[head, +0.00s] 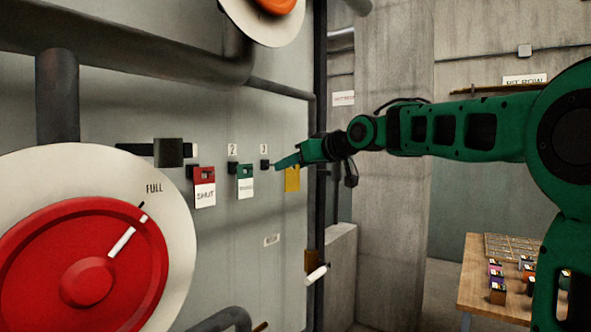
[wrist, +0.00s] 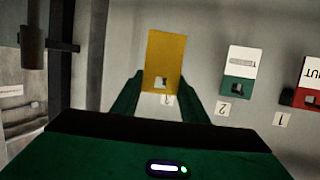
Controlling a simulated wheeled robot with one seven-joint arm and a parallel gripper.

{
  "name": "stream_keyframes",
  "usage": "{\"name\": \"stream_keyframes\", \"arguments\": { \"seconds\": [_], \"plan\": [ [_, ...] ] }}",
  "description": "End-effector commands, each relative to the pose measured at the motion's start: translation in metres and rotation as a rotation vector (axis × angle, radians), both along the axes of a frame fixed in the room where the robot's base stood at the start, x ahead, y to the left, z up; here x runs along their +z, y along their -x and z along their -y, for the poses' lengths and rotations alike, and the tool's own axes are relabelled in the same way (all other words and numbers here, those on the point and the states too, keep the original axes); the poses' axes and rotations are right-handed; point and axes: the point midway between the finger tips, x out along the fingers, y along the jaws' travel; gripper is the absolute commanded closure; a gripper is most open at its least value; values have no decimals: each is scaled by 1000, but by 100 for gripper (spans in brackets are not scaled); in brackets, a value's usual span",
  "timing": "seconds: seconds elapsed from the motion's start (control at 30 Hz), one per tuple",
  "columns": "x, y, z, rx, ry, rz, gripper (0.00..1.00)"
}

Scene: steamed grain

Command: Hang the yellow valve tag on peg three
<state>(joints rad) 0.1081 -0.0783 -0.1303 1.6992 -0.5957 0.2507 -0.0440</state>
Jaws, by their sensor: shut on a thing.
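My gripper (head: 284,162) is shut on the yellow valve tag (head: 292,180), which hangs upright below the fingertips. Peg three (head: 264,164), a short dark peg under the "3" label (head: 263,149), shows just left of the fingertips, with a gap to the tag in the head view. In the wrist view, which is upside down, the yellow tag (wrist: 163,55) is between the fingers. The "3" label (wrist: 167,100) is partly hidden by the tag. I cannot tell whether the peg enters the hole.
A green tag (head: 245,182) hangs on peg two. A red "SHUT" tag (head: 204,187) hangs further left. A large red valve wheel (head: 85,265) is at lower left. A dark vertical pipe (head: 318,120) stands right of the peg panel. A wooden table (head: 478,290) is at lower right.

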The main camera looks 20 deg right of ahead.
Motion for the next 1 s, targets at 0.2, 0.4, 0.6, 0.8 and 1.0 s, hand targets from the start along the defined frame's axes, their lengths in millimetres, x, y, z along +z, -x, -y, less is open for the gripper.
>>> {"name": "stream_keyframes", "arguments": {
  "seconds": [0.2, 0.4, 0.6, 0.8, 1.0],
  "plan": [
    [-2, -10, -6, -1, 0, -1, 82],
    [-2, -18, -12, 0, 0, 0, 82],
    [-4, -26, -19, 0, -1, -1, 82],
    [-3, -34, -24, -1, -1, 0, 82],
    [-5, -42, -29, -2, -1, -2, 82]
  ]
}}
